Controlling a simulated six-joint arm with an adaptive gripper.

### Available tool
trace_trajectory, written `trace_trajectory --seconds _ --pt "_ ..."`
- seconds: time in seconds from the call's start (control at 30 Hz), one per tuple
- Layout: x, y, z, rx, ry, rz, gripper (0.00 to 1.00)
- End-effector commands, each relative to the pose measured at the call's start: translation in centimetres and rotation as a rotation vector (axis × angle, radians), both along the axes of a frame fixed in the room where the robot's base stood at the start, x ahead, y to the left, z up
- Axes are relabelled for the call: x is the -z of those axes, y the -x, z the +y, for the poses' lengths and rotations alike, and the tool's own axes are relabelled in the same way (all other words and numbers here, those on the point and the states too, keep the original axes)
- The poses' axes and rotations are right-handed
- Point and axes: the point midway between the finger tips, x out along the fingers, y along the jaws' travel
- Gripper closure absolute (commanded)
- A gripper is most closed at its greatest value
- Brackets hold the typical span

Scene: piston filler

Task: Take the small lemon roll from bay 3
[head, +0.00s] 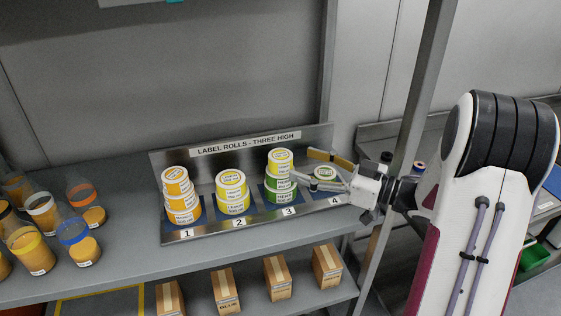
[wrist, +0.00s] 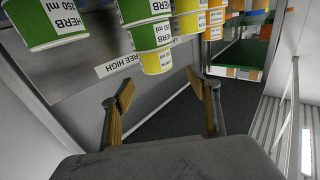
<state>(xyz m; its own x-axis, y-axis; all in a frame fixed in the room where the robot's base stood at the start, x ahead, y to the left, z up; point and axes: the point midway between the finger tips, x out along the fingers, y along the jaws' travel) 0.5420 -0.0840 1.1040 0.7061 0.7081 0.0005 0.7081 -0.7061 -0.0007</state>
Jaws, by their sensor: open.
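The lemon roll (head: 280,158), yellow with a white label top, sits on two green rolls (head: 280,184) in bay 3. In the wrist view, which is upside down, the lemon roll (wrist: 156,62) is the lowest of that stack, just beyond the fingertips. My gripper (head: 312,170) comes in from the right at about the height of the stack's top, above bay 4. It also shows in the wrist view (wrist: 160,84), with its fingers spread and nothing between them. The roll appears ahead of the gap; I cannot tell the exact distance.
Bay 1 holds a stack of orange rolls (head: 181,196); bay 2 holds yellow rolls (head: 232,193). The sign panel (head: 245,144) rises behind. A post (head: 412,120) stands by my arm.

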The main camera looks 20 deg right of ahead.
Motion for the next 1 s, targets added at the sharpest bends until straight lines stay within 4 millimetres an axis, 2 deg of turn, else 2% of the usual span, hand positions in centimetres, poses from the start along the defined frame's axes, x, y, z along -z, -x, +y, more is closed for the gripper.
trace_trajectory --seconds 0.5,1.0 --pt "0.0 -1.9 1.8 0.001 0.001 -0.001 0.39" --pt "0.0 -2.4 2.2 -0.001 0.001 -0.001 0.39"
